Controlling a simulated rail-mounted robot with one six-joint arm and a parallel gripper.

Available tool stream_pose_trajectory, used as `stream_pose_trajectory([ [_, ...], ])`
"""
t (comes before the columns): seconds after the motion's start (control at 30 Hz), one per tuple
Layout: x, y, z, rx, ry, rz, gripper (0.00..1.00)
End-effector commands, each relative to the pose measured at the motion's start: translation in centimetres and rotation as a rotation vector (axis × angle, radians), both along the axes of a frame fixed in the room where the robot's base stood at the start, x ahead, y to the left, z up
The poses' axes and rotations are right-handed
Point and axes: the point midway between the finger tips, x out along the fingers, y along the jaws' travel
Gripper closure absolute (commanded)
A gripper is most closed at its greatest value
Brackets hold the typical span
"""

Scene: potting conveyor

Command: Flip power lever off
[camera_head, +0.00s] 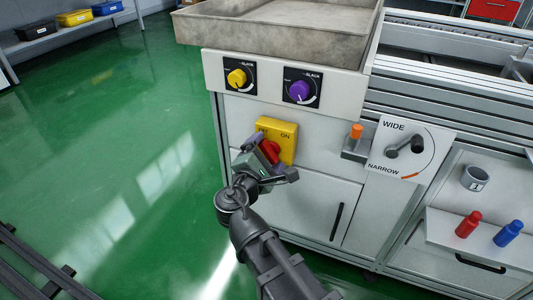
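The yellow power box (287,143) is on the white front panel of the machine. Its red lever (270,150) is partly hidden behind my gripper. The word ON shows to the right of the lever; the lettering on the left is mostly covered. My gripper (272,157) is right in front of the box, with its two fingers spread to the upper left and lower right of the lever. It looks open. I cannot tell whether a finger touches the lever, and its exact setting is hard to read.
Above are a yellow knob (237,77) and a purple knob (300,91). To the right are an orange-tipped switch (356,132), a WIDE/NARROW dial (405,148), a cup (475,178), a red bottle (468,224) and a blue bottle (508,233).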

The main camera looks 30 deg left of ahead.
Motion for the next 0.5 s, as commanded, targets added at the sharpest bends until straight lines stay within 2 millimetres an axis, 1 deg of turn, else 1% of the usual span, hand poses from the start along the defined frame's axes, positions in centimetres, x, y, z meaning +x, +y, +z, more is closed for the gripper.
stream_pose_trajectory([
  [0.27, 0.0, 0.0, 0.0, 0.001, 0.0, -0.001, 0.02],
  [0.33, -0.3, -0.1, 0.0, 0.001, -0.001, 0.001, 0.02],
  [0.43, -1.6, -0.4, 0.0, 0.001, 0.0, 0.001, 0.02],
  [0.5, -3.1, -0.8, 0.0, 0.001, 0.0, 0.003, 0.02],
])
